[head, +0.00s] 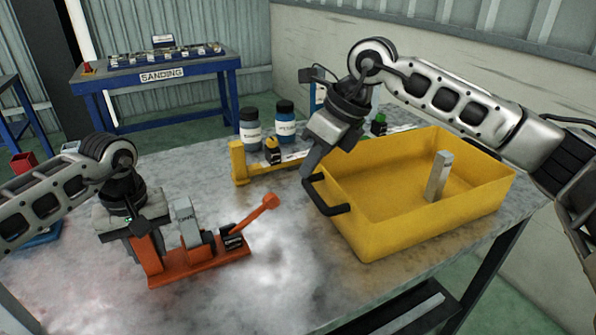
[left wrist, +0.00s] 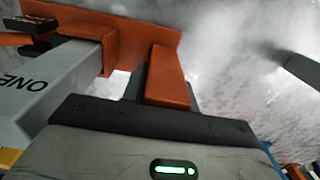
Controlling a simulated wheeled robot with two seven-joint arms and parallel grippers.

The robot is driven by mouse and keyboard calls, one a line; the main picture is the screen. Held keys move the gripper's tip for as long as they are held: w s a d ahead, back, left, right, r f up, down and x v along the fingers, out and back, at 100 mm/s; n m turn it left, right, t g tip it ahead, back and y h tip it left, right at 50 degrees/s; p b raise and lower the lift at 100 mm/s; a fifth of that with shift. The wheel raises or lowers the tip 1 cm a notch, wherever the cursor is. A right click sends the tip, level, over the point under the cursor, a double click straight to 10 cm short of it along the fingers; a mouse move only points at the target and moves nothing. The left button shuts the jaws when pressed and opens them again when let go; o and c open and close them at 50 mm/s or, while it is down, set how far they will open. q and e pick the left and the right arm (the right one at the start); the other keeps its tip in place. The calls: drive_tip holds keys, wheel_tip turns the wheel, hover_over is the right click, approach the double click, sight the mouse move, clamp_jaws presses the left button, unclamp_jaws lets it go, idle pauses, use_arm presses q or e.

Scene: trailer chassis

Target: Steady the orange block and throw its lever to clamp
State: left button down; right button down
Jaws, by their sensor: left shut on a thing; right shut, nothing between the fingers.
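The orange block (head: 200,265) is a low orange base with an upright at its left end, standing on the grey table. Its orange lever (head: 254,213) slants up to the right from a dark pivot. A grey metal piece (head: 187,222) with lettering sits between upright and lever; it also shows in the left wrist view (left wrist: 30,90). My left gripper (head: 145,240) is shut on the upright, which shows between its dark fingers in the left wrist view (left wrist: 168,80). My right gripper (head: 308,170) is shut and empty, up and right of the lever, by the bin's handle.
A yellow fixture (head: 239,162) and two bottles (head: 285,122) stand behind. The table is clear in front of the orange block.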

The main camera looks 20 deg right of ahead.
idle(0.4)
drive_tip(key=w+a+r+m+g, duration=0.1)
drive_tip(key=a+r+m, duration=0.15)
drive_tip(key=m, duration=0.75)
drive_tip(key=w+a+r+m, duration=0.15)
drive_tip(key=r+m, duration=0.25)
drive_tip(key=m, duration=1)
hover_over(269, 201)
drive_tip(key=a, duration=0.1)
wheel_tip(269, 201, down, 9)
drive_tip(key=shift+d+f+g, duration=0.2)
drive_tip(key=shift+d+f, duration=0.05)
drive_tip(key=shift+f, duration=0.25)
drive_tip(key=shift+d+f+g, duration=0.2)
drive_tip(key=shift+f, duration=0.3)
drive_tip(key=shift+w+d+f, duration=0.15)
drive_tip(key=shift+d+f, duration=0.15)
drive_tip(key=shift+f, duration=0.3)
